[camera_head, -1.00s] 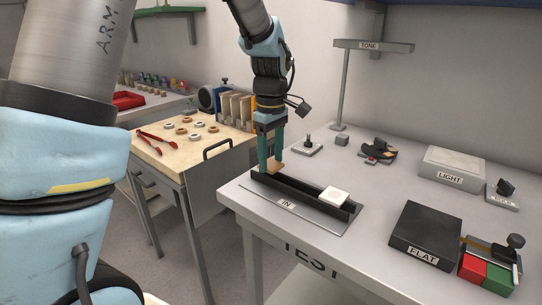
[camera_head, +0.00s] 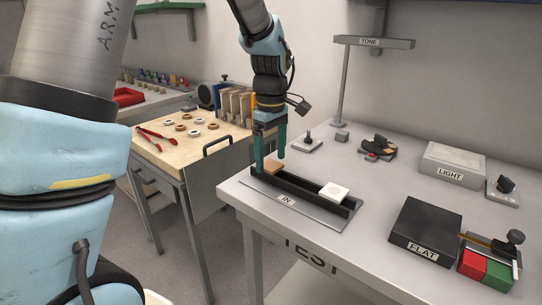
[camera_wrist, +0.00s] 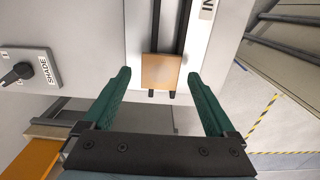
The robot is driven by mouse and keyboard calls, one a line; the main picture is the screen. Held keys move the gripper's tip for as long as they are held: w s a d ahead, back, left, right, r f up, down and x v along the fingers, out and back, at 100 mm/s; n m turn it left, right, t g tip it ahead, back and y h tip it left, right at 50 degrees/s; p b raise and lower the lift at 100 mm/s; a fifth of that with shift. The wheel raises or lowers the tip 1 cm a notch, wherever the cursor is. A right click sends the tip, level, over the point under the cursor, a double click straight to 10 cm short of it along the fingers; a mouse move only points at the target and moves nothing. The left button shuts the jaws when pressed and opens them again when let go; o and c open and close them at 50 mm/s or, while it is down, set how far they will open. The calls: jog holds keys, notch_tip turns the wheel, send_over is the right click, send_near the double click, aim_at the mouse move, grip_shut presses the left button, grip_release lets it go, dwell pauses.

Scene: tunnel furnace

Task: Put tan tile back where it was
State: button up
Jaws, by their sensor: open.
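The tan tile (camera_head: 273,167) rests on the far left end of the black IN rack (camera_head: 298,183) on the test table. It also shows in the wrist view (camera_wrist: 161,71), lying across the two dark rails, ahead of my fingertips. My gripper (camera_head: 270,163) is open and empty at that end of the rack, with a green finger to each side of the tile in the head view. In the wrist view my gripper (camera_wrist: 163,82) has its fingers spread wider than the tile, with no contact visible. A white tile (camera_head: 334,191) sits at the other end of the rack.
A black FLAT block (camera_head: 425,232), a LIGHT box (camera_head: 452,163) and red and green blocks (camera_head: 486,270) stand on the right. A TONE stand (camera_head: 345,85) rises behind the rack. A cart (camera_head: 190,140) with rings and red tongs stands left.

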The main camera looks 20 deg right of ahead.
aim_at(271, 165)
notch_tip(271, 165, up, 13)
jog(key=w+a+f+m, duration=0.15)
jog(key=a+f, duration=0.25)
jog(key=a, duration=0.4)
jog(key=w+a+f+m, duration=0.15)
jog(key=a+f, duration=0.25)
jog(key=a, duration=0.5)
jog(key=s+a+f+m, duration=0.2)
jog(key=s+a+f, duration=0.1)
jog(key=a, duration=0.3)
jog(key=s+a+f+m+t, duration=0.1)
jog(key=s+a+f+m, duration=0.1)
jog(key=a, duration=0.5)
jog(key=shift+s+f+t+b, duration=0.3)
jog(key=shift+s+f, duration=0.6)
jog(key=shift+s, duration=0.1)
jog(key=shift+a+r, duration=0.1)
notch_tip(271, 165, up, 3)
jog(key=p, duration=0.3)
